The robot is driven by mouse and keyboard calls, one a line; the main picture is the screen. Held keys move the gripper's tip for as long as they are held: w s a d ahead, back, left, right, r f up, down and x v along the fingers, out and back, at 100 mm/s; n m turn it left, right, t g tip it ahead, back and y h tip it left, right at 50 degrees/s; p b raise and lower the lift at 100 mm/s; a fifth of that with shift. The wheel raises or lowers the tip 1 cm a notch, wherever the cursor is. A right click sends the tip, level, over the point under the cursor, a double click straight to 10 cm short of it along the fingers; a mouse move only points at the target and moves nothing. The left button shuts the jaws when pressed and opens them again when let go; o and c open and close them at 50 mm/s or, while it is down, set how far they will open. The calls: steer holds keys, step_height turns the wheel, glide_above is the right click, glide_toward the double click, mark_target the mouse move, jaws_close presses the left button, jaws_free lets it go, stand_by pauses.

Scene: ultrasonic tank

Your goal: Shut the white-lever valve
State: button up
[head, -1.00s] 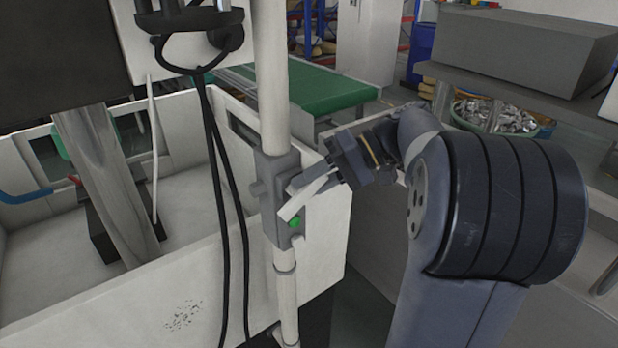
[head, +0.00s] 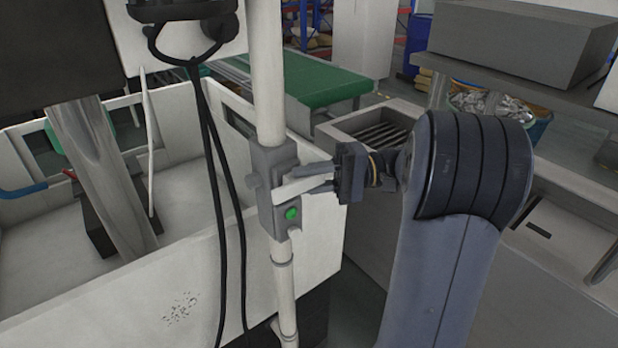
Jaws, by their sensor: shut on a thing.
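The white lever (head: 295,189) sits on the grey valve body (head: 266,160), which is mounted on a white vertical pipe (head: 267,75). The lever points right from the valve and tilts slightly upward, nearly square to the pipe. A green round spot (head: 292,213) shows on the valve body below the lever. My gripper (head: 312,178) comes from the right. Its fingers are shut on the lever near its outer end, which they partly hide.
A white open tank (head: 120,290) stands behind and left of the pipe. Black cables (head: 217,180) hang just left of the pipe. A grey bench with a slatted opening (head: 375,130) and a green conveyor (head: 320,82) lie behind.

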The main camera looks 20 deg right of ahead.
stand_by(0.3)
steer(key=o, duration=1)
